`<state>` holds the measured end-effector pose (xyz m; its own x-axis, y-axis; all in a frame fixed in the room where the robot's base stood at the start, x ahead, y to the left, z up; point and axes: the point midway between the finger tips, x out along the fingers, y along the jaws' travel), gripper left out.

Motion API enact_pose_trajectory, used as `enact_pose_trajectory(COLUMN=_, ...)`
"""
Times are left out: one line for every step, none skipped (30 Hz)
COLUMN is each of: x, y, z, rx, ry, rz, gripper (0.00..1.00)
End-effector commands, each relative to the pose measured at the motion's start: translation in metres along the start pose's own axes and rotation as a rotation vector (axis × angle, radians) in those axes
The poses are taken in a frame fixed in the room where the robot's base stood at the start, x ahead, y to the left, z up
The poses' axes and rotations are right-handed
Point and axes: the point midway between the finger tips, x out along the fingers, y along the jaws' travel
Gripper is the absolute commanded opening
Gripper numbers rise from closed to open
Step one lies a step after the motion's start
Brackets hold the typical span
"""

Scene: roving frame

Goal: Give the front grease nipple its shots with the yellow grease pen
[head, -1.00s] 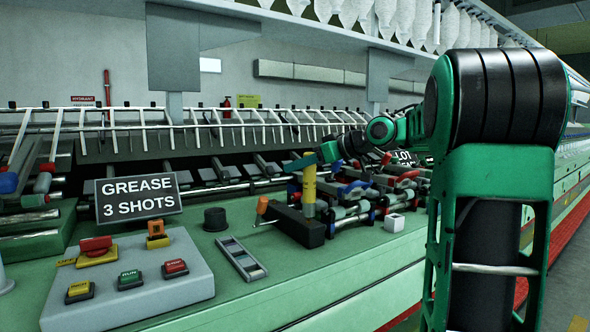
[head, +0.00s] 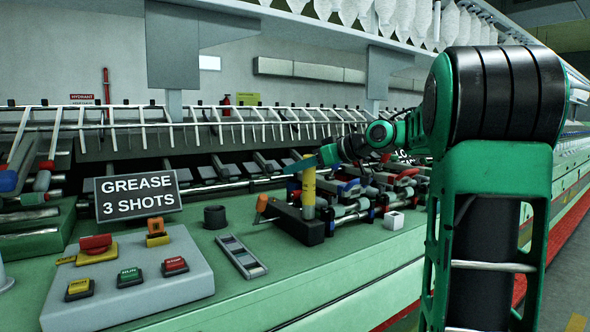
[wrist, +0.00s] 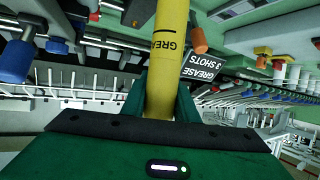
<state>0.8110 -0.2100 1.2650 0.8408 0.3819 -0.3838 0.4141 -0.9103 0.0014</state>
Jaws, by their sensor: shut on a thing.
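The yellow grease pen (head: 309,187) stands nearly upright at the near end of a dark block (head: 309,232) on the green machine bench. My gripper (head: 312,163) is shut on the pen's upper part. In the wrist view the pen (wrist: 168,55) runs between my fingers, with part of its printed lettering showing. The pen's lower end overlaps the block's end in the head view. I cannot tell whether it touches a nipple, and no grease nipple can be made out. A sign (head: 137,193) reads "GREASE 3 SHOTS".
A grey button panel (head: 130,285) stands at the near left. A dark cup (head: 215,217), a small ladder-like frame (head: 242,257) and a white cube (head: 393,220) sit near the block. Rollers and coloured bobbins crowd the right and back. The bench's front strip is clear.

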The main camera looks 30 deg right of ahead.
Motion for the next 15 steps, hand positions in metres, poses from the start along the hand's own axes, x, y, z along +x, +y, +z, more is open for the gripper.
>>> enact_pose_trajectory(x=0.0005, y=-0.0001, z=0.001, rx=0.0, ry=0.0, rz=0.0, gripper=0.0)
enact_pose_trajectory(x=0.0007, y=-0.0001, z=0.0016, rx=0.001, ry=0.0, rz=0.0, gripper=0.0)
enact_pose_trajectory(x=0.001, y=-0.0002, z=0.0024, rx=0.001, ry=0.0, rz=0.0, gripper=0.0)
enact_pose_trajectory(x=0.0013, y=-0.0002, z=0.003, rx=0.001, ry=0.0, rz=0.0, gripper=0.0)
enact_pose_trajectory(x=0.0015, y=-0.0002, z=0.0036, rx=0.0, ry=0.0, rz=0.0, gripper=0.0)
enact_pose_trajectory(x=0.0017, y=-0.0001, z=0.004, rx=0.0, ry=0.0, rz=0.0, gripper=0.0)
enact_pose_trajectory(x=0.0016, y=-0.0001, z=0.0038, rx=-0.001, ry=0.0, rz=0.0, gripper=0.0)
enact_pose_trajectory(x=0.0016, y=-0.0001, z=0.0038, rx=-0.001, ry=0.0, rz=0.0, gripper=0.0)
enact_pose_trajectory(x=0.0016, y=-0.0001, z=0.0038, rx=-0.001, ry=0.0, rz=0.0, gripper=0.0)
enact_pose_trajectory(x=0.0016, y=-0.0001, z=0.0039, rx=-0.001, ry=0.0, rz=0.0, gripper=0.0)
enact_pose_trajectory(x=0.0017, y=-0.0001, z=0.0041, rx=0.0, ry=0.0, rz=0.0, gripper=0.0)
enact_pose_trajectory(x=0.0018, y=0.0, z=0.0044, rx=0.0, ry=0.0, rz=0.0, gripper=0.0)
enact_pose_trajectory(x=0.0019, y=0.0, z=0.0046, rx=0.0, ry=0.0, rz=0.0, gripper=0.0)
enact_pose_trajectory(x=0.002, y=0.0, z=0.0049, rx=-0.001, ry=0.0, rz=0.0, gripper=0.0)
enact_pose_trajectory(x=0.0022, y=0.0, z=0.0053, rx=-0.001, ry=0.0, rz=0.0, gripper=0.0)
